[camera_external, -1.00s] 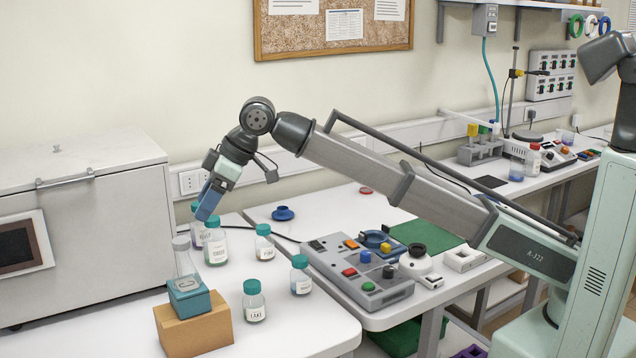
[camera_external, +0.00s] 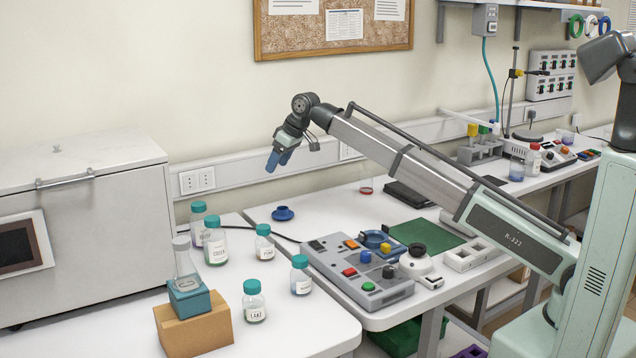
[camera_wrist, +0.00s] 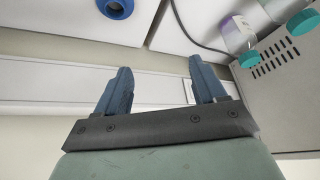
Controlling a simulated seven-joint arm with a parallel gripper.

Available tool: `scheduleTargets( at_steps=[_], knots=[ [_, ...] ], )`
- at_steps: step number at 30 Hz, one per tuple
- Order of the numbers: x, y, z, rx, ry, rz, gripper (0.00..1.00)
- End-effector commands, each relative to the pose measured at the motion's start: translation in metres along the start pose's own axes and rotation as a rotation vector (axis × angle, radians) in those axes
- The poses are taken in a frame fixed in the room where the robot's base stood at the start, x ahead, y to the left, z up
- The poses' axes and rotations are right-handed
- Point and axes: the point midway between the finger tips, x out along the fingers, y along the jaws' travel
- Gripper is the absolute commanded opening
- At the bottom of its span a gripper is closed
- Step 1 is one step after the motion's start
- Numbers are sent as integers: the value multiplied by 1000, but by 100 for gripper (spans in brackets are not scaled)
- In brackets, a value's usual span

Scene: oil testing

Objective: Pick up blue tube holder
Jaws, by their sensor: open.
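The blue tube holder (camera_external: 283,213) is a small round blue piece standing on the white table near the wall. In the wrist view it shows at the top edge (camera_wrist: 115,7), partly cut off, as a blue ring with a dark centre. My gripper (camera_external: 279,160) hangs in the air above the holder, apart from it and slightly to its left in the external view. Its two blue fingers are spread with nothing between them, as the wrist view also shows (camera_wrist: 161,75).
Several teal-capped bottles (camera_external: 216,245) stand left and in front of the holder. A button panel (camera_external: 335,275) is to its right, and a black cable passes nearby. A flask (camera_external: 186,262) stands on a teal block at front left. The wall is close behind.

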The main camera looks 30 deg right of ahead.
Motion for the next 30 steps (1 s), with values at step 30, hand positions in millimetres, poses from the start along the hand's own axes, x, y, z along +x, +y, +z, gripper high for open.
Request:
scheduleTargets(
  at_steps=[30],
  knots=[
    [34,102,42,-461,-81,-173,70]
  ],
)
